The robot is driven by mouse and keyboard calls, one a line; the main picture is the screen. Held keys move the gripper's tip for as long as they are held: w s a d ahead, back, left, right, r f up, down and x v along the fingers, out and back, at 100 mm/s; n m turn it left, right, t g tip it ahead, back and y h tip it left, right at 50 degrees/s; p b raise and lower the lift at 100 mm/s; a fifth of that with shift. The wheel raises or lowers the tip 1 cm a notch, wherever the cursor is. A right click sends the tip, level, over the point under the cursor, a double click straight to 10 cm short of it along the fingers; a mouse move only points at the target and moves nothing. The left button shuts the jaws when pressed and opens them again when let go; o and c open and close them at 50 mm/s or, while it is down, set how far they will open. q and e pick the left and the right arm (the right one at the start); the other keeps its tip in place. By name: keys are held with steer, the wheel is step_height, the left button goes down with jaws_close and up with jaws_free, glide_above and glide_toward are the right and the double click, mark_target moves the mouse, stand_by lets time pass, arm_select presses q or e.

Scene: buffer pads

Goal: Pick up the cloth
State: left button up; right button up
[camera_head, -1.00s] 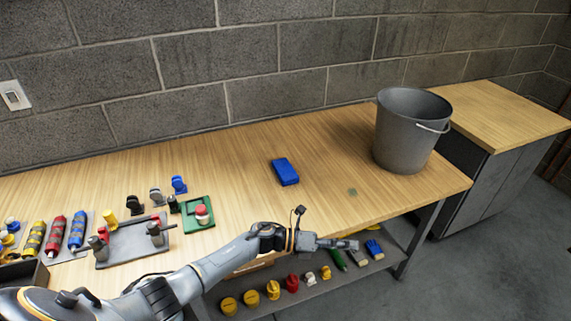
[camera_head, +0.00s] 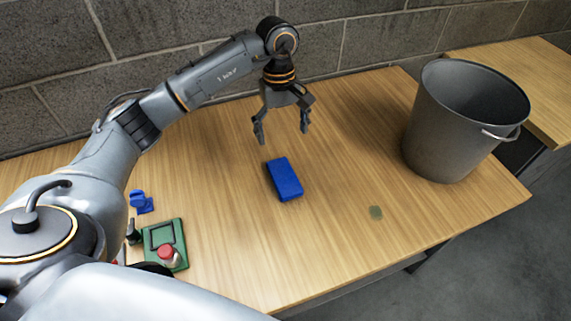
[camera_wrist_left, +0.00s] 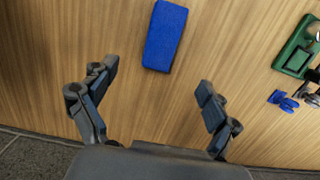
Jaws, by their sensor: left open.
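The cloth (camera_head: 284,179) looks like a thick blue rectangle and lies flat on the wooden table. My left gripper (camera_head: 282,135) points down, open and empty, above the table on the wall side of the cloth. Its fingers are apart from the cloth. In the left wrist view the cloth (camera_wrist_left: 165,36) lies at the top, beyond the open left gripper (camera_wrist_left: 158,78) and roughly between the lines of its two fingers. My right gripper is not in view.
A grey bucket (camera_head: 450,140) stands at the table's right end. A green tray with a red knob (camera_head: 166,254) and a blue part (camera_head: 141,203) are at left. The wood around the cloth is clear.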

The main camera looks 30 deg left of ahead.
arm_select(q)
steer(key=p, duration=0.1)
glide_toward(285, 175)
steer(key=shift+s+f, duration=0.1)
steer(key=shift+s, duration=0.15)
step_height(285, 175, down, 3)
steer(key=shift+d, duration=0.1)
steer(key=shift+f+p, duration=0.25)
steer(key=shift+p, duration=0.05)
steer(key=f+p, duration=0.1)
steer(key=f, duration=0.3)
steer(key=shift+s+d+f+p, duration=0.1)
steer(key=shift+s+d+p, duration=0.15)
steer(key=shift+p, duration=0.15)
steer(key=shift+f, duration=0.3)
steer(key=c, duration=1.2)
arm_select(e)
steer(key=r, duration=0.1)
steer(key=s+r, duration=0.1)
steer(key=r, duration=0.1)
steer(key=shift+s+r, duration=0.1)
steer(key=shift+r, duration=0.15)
